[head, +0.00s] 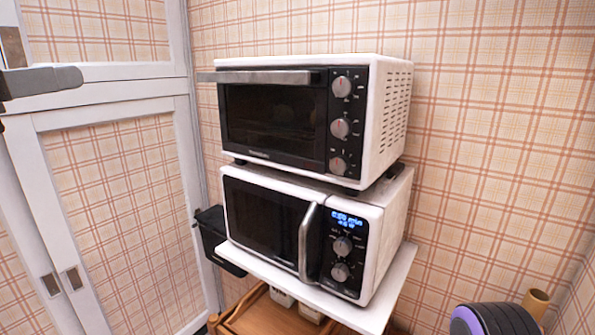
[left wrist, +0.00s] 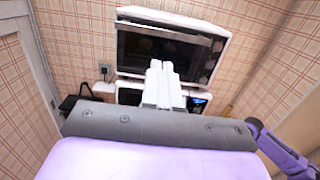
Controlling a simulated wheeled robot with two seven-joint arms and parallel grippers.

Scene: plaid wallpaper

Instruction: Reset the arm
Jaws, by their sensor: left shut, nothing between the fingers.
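My left gripper (left wrist: 161,66) shows in the left wrist view, its two pale fingers close together and empty. Its dark grey palm spans the lower part of that view. The fingers point towards the ovens and hide part of them; no contact with anything shows. A purple part of my own arm shows at the right of that view. My right gripper does not show in either view.
A toaster oven (head: 275,118) stands on a microwave (head: 262,222) with a lit display, on a white shelf (head: 385,300). A black bin (head: 212,232) hangs beside it. A white-framed door (head: 118,200) is at left. A brown cylinder (head: 536,301) stands at lower right.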

